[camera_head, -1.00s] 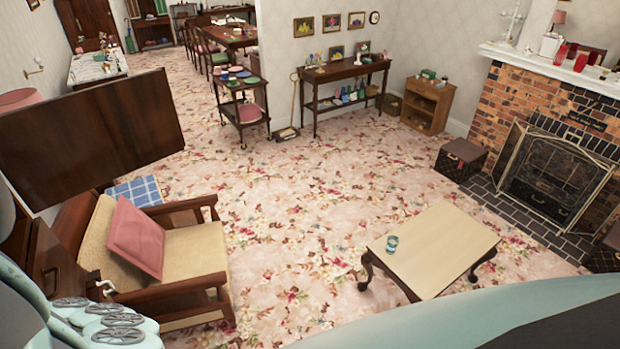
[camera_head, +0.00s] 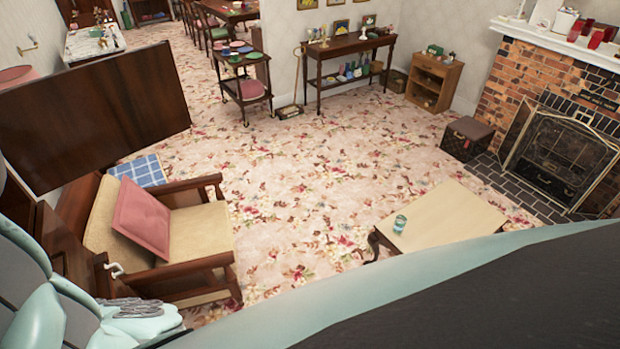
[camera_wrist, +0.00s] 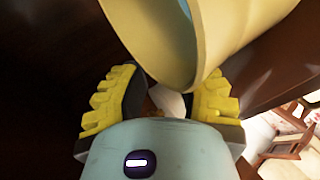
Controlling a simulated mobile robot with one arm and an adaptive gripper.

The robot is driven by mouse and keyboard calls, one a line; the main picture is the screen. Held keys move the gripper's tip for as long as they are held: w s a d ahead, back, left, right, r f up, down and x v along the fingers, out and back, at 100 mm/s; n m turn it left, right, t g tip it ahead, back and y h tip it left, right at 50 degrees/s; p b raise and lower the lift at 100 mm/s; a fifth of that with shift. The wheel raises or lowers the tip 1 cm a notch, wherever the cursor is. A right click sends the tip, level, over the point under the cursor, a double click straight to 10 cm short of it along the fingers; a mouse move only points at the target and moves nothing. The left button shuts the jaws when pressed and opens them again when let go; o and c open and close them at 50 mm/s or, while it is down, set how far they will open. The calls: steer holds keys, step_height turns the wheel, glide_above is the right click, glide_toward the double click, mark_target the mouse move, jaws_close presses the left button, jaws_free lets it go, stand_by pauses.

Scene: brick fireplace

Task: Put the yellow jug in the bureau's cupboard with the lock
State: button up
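The yellow jug (camera_wrist: 190,40) looms large and pale at the top of the wrist view. Its lower part sits between the yellow-padded fingers of my gripper (camera_wrist: 165,98), which appear closed on it. Part of the right finger is hidden by the jug. The gripper and jug are not distinguishable in the head view. Dark wood (camera_wrist: 45,70) surrounds them in the wrist view. In the head view, a large dark wooden panel (camera_head: 95,115) stands out at the left, above dark furniture (camera_head: 70,255) that may be the bureau. I cannot make out the lock.
An armchair (camera_head: 195,225) with a pink cushion (camera_head: 142,217) stands close at the left. A low table (camera_head: 440,215) carrying a glass (camera_head: 399,223) is at the right. Patterned carpet (camera_head: 320,150) is open between them. A brick fireplace (camera_head: 530,70) is at far right.

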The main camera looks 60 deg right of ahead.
steer(key=shift+o, duration=0.3)
steer(key=shift+d+r, duration=0.1)
steer(key=p+v, duration=0.4)
steer(key=v, duration=0.7)
steer(key=shift+d+r, duration=0.25)
steer(key=shift+d, duration=0.05)
